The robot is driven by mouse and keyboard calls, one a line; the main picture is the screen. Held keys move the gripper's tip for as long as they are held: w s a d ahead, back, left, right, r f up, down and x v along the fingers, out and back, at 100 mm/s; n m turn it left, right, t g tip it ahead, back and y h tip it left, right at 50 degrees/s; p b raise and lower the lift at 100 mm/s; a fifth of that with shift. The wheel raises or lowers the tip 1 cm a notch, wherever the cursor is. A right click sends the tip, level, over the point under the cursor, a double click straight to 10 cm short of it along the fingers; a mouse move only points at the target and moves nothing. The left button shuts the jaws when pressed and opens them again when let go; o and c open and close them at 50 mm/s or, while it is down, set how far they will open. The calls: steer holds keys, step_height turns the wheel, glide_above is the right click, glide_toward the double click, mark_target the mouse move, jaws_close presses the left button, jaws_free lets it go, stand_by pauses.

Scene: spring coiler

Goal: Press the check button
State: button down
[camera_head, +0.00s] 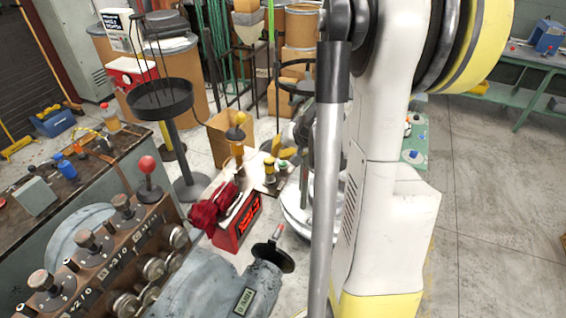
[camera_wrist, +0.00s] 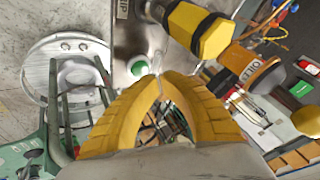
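A round green button with a white rim (camera_wrist: 137,67) sits on a grey metal panel (camera_wrist: 128,28) in the wrist view. I cannot read a label that marks it as the check button. My gripper (camera_wrist: 160,76) has yellow ribbed fingers whose tips come together with nothing held between them. The tips are just right of and below the green button in the picture; I cannot tell whether they touch the panel. In the head view the green button (camera_head: 283,165) is small, and my arm hides most of the gripper.
A yellow-and-black knob (camera_wrist: 200,30) stands close to the fingertips. An amber labelled knob (camera_wrist: 252,72) is to its right. In the head view, a red box with red gloves (camera_head: 236,222), a lever console (camera_head: 110,250) and a black round tray (camera_head: 160,98) stand left of my arm.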

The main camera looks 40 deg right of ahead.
mark_target(280, 162)
steer(key=shift+r+p, duration=1.85)
steer(key=shift+r, duration=0.7)
